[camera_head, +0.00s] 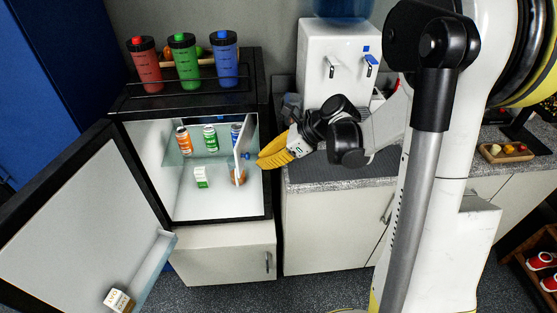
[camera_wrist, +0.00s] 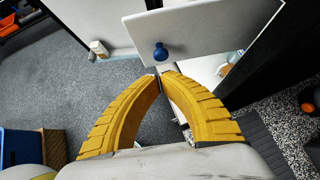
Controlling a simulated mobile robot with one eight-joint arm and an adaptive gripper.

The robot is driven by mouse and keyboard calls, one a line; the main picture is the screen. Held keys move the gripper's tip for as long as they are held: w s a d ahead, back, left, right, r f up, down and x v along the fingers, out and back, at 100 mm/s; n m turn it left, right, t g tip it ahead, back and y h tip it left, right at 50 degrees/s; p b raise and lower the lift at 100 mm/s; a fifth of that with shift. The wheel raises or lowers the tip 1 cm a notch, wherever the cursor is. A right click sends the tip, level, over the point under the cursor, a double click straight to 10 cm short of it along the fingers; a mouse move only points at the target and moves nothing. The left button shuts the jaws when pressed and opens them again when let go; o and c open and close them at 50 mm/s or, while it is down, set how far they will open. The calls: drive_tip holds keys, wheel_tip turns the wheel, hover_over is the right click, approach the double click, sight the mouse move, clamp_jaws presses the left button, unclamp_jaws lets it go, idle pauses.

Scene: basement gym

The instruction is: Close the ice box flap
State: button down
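The ice box flap (camera_head: 243,138) is a small white panel at the upper right inside the open mini fridge (camera_head: 190,217). It stands swung outward, seen nearly edge-on in the head view. In the wrist view the flap (camera_wrist: 205,32) spans the top, with a round blue knob (camera_wrist: 160,52) on its face. My gripper (camera_head: 261,163) has yellow fingers and is at the right side of the fridge opening, near the knob. In the wrist view the fingertips (camera_wrist: 159,74) meet with nothing between them, just short of the knob. I cannot tell whether they touch it.
The fridge door (camera_head: 85,225) stands wide open at left, with a carton (camera_head: 118,300) on its shelf. Several cans (camera_head: 183,140) and a small carton (camera_head: 201,177) stand inside. Bottles (camera_head: 184,62) stand on top. A water dispenser (camera_head: 338,55) and counter (camera_head: 350,172) are at right.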

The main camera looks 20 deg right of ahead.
drive_tip(key=shift+w+a+r, duration=0.1)
drive_tip(key=shift+w+a, duration=0.3)
drive_tip(key=shift+a, duration=0.25)
drive_tip(key=shift+a, duration=0.1)
